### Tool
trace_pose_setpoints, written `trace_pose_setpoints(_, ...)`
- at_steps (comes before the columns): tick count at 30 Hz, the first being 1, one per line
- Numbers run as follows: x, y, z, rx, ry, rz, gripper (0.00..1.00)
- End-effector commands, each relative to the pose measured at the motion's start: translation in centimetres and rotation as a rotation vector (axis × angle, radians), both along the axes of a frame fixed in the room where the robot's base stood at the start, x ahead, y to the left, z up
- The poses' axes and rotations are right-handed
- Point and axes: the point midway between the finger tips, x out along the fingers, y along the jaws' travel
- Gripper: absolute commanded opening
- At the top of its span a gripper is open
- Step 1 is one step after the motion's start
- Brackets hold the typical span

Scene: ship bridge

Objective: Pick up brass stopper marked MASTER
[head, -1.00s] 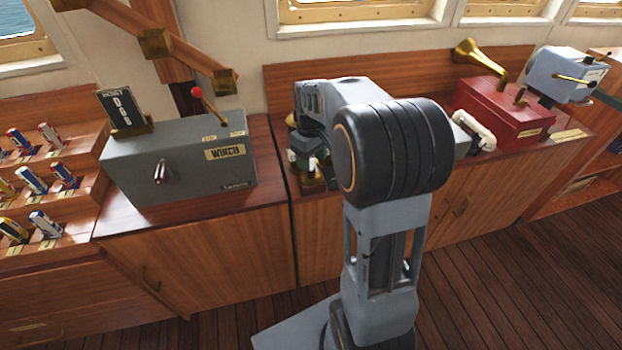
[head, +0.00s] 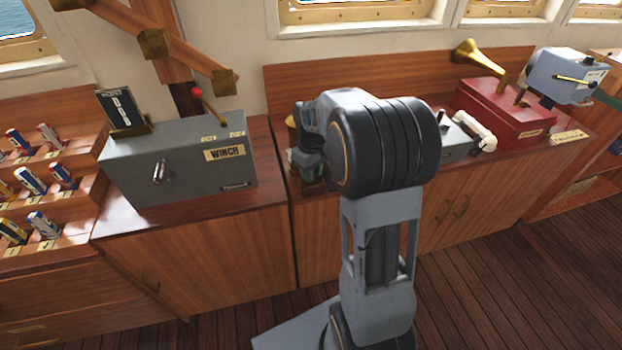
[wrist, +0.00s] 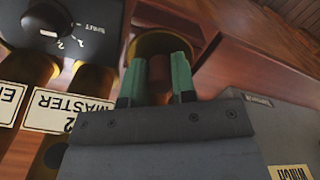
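In the wrist view, a white label reading MASTER (wrist: 70,112) is fixed by brass tube-like parts (wrist: 25,72) at the left. A round brass rim (wrist: 165,42) with a dark middle lies just beyond my gripper (wrist: 157,78). My gripper's green fingertips are apart, and a brown shape shows between them; I cannot tell whether it is the stopper or something behind. In the head view, my gripper (head: 308,165) is low over the counter, mostly hidden by my arm. Brass (head: 291,128) shows beside it. No stopper is clearly recognisable.
The grey WINCH box (head: 180,165) stands close on the left, with a red-knobbed lever. A dark dial box (wrist: 62,30) is near the brass tubes. A red box with a brass horn (head: 500,110) stands to the right on the counter.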

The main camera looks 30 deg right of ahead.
Motion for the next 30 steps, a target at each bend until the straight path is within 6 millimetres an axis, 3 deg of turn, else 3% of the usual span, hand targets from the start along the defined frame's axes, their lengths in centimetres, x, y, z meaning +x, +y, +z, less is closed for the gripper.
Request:
trace_pose_setpoints(7, 0.0, 0.0, 0.0, 0.000, 0.000, 0.000, 0.01)
trace_pose_setpoints(19, 0.0, 0.0, 0.6, -0.001, -0.001, 0.000, 0.00)
trace_pose_setpoints(26, 0.1, 0.0, 3.5, -0.001, -0.004, 0.000, 0.00)
trace_pose_setpoints(30, -1.7, 1.2, 5.7, -0.001, -0.006, 0.002, 0.00)
